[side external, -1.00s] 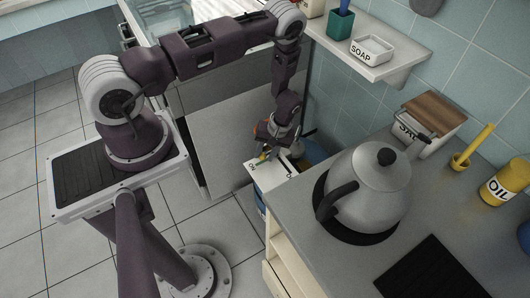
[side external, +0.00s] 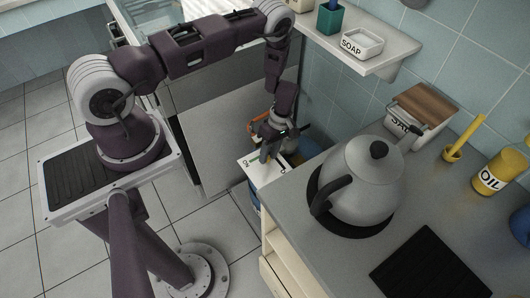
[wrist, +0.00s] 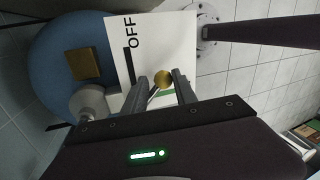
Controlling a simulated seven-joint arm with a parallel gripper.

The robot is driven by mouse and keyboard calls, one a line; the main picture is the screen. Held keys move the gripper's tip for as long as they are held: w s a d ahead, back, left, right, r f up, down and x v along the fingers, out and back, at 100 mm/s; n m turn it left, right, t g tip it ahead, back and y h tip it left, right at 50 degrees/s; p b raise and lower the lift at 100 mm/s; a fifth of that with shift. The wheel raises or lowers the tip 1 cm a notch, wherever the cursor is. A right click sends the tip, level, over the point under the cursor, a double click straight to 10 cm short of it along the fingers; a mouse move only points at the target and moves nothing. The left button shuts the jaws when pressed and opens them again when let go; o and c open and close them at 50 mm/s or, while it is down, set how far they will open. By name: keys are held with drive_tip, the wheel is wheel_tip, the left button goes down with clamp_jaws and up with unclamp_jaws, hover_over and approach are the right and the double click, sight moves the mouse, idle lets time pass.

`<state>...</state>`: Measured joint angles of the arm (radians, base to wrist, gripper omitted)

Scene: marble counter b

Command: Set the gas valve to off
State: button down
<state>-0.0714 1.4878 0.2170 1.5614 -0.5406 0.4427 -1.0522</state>
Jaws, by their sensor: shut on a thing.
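The gas valve has a white label panel (side external: 258,166), low between the counter and my arm. ON and a green mark show on it in the side view. In the wrist view, the panel (wrist: 176,35) shows OFF with a black bar, and a bit of green near my fingers. My gripper (side external: 266,156) reaches down over the panel. In the wrist view my gripper (wrist: 163,82) has its fingers on either side of the brass-topped valve handle (wrist: 163,78) and is shut on it. The fingers hide much of the handle, so its exact angle is unclear.
A blue gas cylinder (wrist: 50,75) with a brass block (wrist: 84,66) and grey fitting (wrist: 88,103) lies beside the panel. The grey counter (side external: 290,225) with a kettle (side external: 365,180) is close on the right. A soap shelf (side external: 375,55) juts out above.

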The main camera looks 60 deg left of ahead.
drive_tip(key=n, duration=0.1)
drive_tip(key=w+n, duration=0.1)
drive_tip(key=n, duration=0.1)
drive_tip(key=n+h, duration=0.1)
drive_tip(key=shift+w+d+n, duration=0.2)
drive_tip(key=shift+w+n, duration=0.1)
drive_tip(key=shift+w, duration=0.05)
drive_tip(key=shift+w+d+n+t+h, duration=0.1)
drive_tip(key=shift+w+n+t+h, duration=0.3)
drive_tip(key=shift+n, duration=0.75)
drive_tip(key=shift+w+n+t+h, duration=0.2)
drive_tip(key=shift+w+n, duration=0.3)
drive_tip(key=shift+n, duration=0.65)
drive_tip(key=c, duration=1.2)
unclamp_jaws()
drive_tip(key=shift+o, duration=1)
drive_tip(key=shift+w+d, duration=0.1)
drive_tip(key=shift+d, duration=0.05)
